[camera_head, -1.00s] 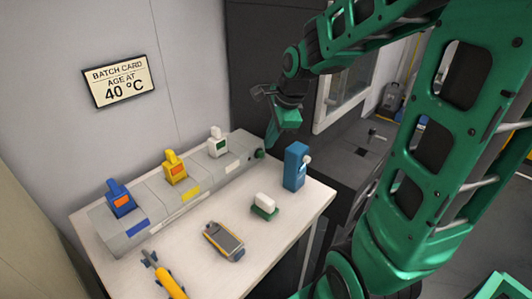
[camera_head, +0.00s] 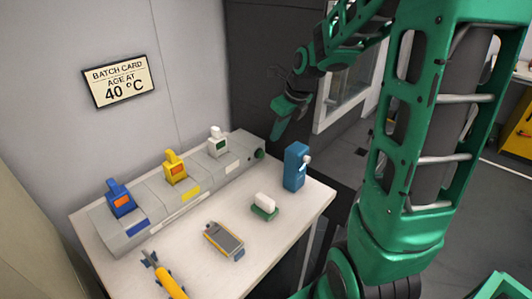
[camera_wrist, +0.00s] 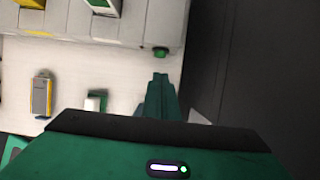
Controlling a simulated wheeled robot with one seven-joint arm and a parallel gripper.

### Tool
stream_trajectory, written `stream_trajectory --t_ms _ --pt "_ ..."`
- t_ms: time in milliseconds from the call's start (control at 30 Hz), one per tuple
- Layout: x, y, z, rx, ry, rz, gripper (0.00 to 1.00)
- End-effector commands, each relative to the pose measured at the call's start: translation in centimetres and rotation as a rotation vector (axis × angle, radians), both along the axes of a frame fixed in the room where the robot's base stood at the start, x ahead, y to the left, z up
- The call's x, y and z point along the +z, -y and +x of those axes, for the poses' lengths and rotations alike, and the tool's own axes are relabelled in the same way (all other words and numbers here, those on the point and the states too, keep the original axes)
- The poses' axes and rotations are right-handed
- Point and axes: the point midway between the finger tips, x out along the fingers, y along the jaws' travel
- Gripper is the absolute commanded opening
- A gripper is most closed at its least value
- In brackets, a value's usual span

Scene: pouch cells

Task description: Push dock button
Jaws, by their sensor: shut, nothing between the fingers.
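The grey dock (camera_head: 165,206) runs along the back of the white table, against the wall. A round green button (camera_head: 260,154) sits on the front of its right end; it also shows in the wrist view (camera_wrist: 160,52). My gripper (camera_head: 275,137) is shut and empty, its green fingers pointing down near the dock's right end. In the wrist view my fingers (camera_wrist: 160,80) lie just below the button in the picture, with a small visible gap. The head view also shows them apart from it.
Blue (camera_head: 119,198), yellow (camera_head: 175,168) and white (camera_head: 217,142) units stand in the dock.

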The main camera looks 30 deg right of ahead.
Motion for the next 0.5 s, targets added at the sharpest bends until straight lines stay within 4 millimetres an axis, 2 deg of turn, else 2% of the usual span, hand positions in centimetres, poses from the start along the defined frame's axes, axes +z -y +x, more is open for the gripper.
stream_trajectory --t_ms 233,500 --pt "-0.7 -0.1 0.2 0.001 -0.002 0.0 0.0" --pt "-4.7 -0.7 1.6 0.003 -0.006 0.001 0.0"
